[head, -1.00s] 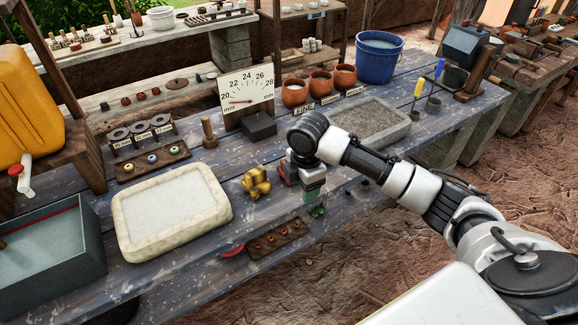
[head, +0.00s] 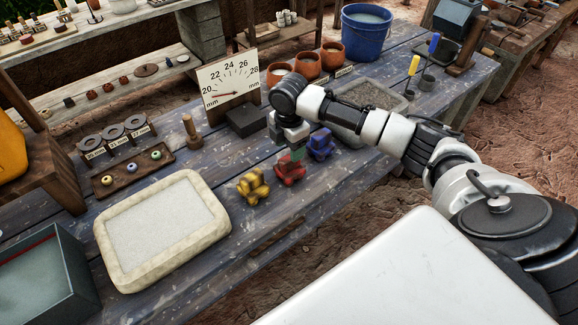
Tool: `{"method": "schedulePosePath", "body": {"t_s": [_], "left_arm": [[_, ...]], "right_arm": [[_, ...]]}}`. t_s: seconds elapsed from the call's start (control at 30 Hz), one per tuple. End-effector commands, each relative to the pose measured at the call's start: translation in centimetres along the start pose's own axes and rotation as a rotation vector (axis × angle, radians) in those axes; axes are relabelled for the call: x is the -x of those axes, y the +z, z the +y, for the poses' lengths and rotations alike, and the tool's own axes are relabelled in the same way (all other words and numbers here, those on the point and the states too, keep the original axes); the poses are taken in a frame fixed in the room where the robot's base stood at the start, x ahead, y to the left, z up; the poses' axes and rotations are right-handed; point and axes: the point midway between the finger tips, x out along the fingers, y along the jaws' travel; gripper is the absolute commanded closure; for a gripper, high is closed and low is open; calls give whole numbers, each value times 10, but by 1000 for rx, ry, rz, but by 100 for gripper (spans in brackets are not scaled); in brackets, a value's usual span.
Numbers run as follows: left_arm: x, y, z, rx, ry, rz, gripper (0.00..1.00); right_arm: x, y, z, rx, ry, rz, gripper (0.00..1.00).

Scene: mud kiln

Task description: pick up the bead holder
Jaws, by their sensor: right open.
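A dark wooden strip with several coloured beads (head: 132,173) lies at the left of the blue table, in front of three grey rings; it looks like a bead holder. Yellow (head: 252,186), red (head: 290,170) and blue (head: 321,144) lumpy pieces stand in a slanting row at mid table. My left gripper is out of view.
A pale tray (head: 165,228) lies left of the yellow piece. A dial board (head: 230,85), a wooden peg (head: 191,130) and clay pots (head: 307,66) stand behind. A thin brown strip (head: 277,236) lies near the front edge. A blue bucket (head: 366,32) is at the back.

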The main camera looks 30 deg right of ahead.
Motion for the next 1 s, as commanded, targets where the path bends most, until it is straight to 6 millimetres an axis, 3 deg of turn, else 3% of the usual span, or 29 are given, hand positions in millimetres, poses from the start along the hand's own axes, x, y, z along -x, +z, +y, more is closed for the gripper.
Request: {"method": "schedulePosePath", "body": {"t_s": [0.17, 0.4, 0.7, 1.0], "left_arm": [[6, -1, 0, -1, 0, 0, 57], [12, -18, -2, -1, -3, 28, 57], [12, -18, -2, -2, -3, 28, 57], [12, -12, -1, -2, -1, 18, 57]], "right_arm": [[-15, 0, -2, 1, -4, 0, 40], [-50, 1, -3, 0, -3, 0, 40], [-55, 1, -2, 1, 1, -1, 40], [-55, 1, -2, 1, 0, -1, 86]]}}
